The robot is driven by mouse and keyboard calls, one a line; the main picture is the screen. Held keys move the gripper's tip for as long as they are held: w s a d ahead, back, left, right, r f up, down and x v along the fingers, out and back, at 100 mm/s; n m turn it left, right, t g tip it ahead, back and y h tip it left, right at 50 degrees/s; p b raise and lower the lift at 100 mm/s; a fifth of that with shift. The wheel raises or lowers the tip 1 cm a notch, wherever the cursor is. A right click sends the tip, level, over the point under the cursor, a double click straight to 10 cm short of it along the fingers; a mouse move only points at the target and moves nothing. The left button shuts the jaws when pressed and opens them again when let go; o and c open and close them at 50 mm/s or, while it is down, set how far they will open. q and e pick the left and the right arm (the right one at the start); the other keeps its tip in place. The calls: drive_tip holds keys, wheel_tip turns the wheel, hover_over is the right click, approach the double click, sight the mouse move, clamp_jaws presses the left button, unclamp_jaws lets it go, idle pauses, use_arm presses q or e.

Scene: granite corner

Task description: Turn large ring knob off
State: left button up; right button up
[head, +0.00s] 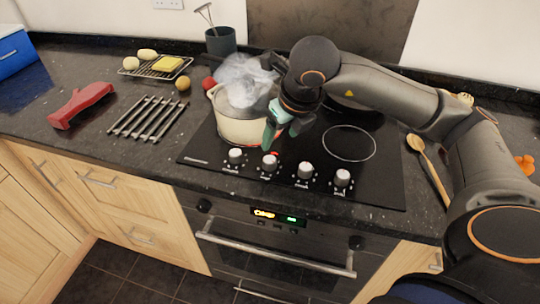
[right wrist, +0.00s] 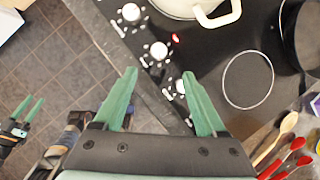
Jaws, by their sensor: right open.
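The black hob (head: 390,165) has a front row of several silver knobs. They are a left knob (head: 235,156), a second knob (head: 270,162), a third knob (head: 304,170) and a right knob (head: 342,178). I cannot tell which one is the large ring knob. A red light shows by the cream pot (head: 238,128), which steams on the left of the hob. My right gripper (head: 281,136) is open and empty, above the knob row beside the pot. In the right wrist view, knobs show between and beyond its fingertips (right wrist: 160,73). My left gripper (right wrist: 27,112) is open, low over the floor.
An unoccupied ring (head: 348,143) lies right of the pot. A dark pan (right wrist: 303,35) stands behind it. A wooden spoon (head: 428,165) lies right of the hob. A metal trivet (head: 147,118) and red object (head: 80,105) lie left. The oven handle (head: 275,255) juts out below.

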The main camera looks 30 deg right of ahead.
sight(270, 160)
drive_tip(key=p+x, duration=0.1)
drive_tip(key=x, duration=1)
drive_tip(key=shift+a+f, duration=0.1)
drive_tip(key=shift+f, duration=0.35)
clamp_jaws()
